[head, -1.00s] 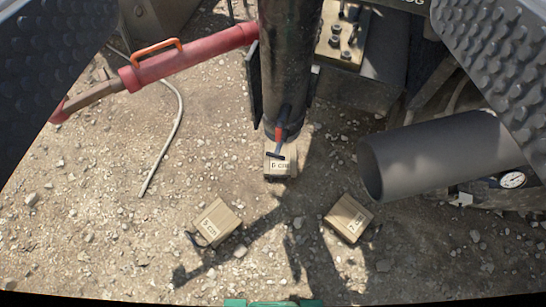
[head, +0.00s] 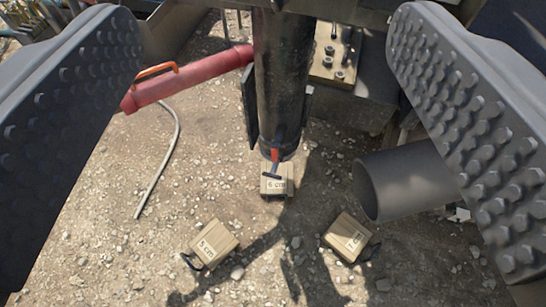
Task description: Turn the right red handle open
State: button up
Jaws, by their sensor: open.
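My gripper (head: 264,22) is open and empty, with its two studded grey jaws wide apart at the left and right of the view. A small red-and-dark T-shaped piece (head: 275,157) is at the foot of the dark upright cylinder (head: 284,85), between the jaws in the picture but apart from them. A thick red tube (head: 195,77) runs left from that cylinder, with an orange handle (head: 156,70) on top; its left end is behind the left jaw. I cannot tell which, if any, is the right red handle.
Wooden blocks lie on the gravel: one marked 6 cm (head: 277,184) under the cylinder, one at lower left (head: 214,244), one at lower right (head: 347,237). A grey pipe (head: 405,182) juts in at right. A bolted plate (head: 335,58) is at the top. A thin hose (head: 163,165) lies at left.

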jog(key=shift+w+f, duration=0.15)
jog(key=shift+w, duration=0.15)
jog(key=c, duration=0.5)
jog(key=shift+n, duration=0.4)
jog(key=w+f, duration=0.1)
jog(key=w, duration=0.1)
jog(key=w+f, duration=0.1)
jog(key=shift+w+a+f, duration=0.1)
jog(key=shift+w+a, duration=0.05)
jog(key=shift+w, duration=0.25)
grip_shut()
jog(key=w+a+f+n+t+b, duration=0.1)
jog(key=w+f+n, duration=0.3)
jog(key=w+f, duration=1.05)
jog(key=w+a+f+n, duration=0.2)
jog(key=w+f+n, duration=0.2)
jog(key=w+f, duration=1.05)
notch_tip(320, 180, down, 25)
jog(key=n, duration=0.5)
jog(key=s+f+n, duration=0.2)
jog(key=s+f, duration=0.2)
jog(key=f, duration=0.5)
jog(key=s+a+f+n+t+b, duration=0.1)
jog(key=s+f, duration=0.3)
jog(key=f, duration=0.6)
jog(key=shift+a+n+t, duration=0.15)
jog(key=shift+n+t, duration=0.15)
jog(key=shift+n, duration=0.4)
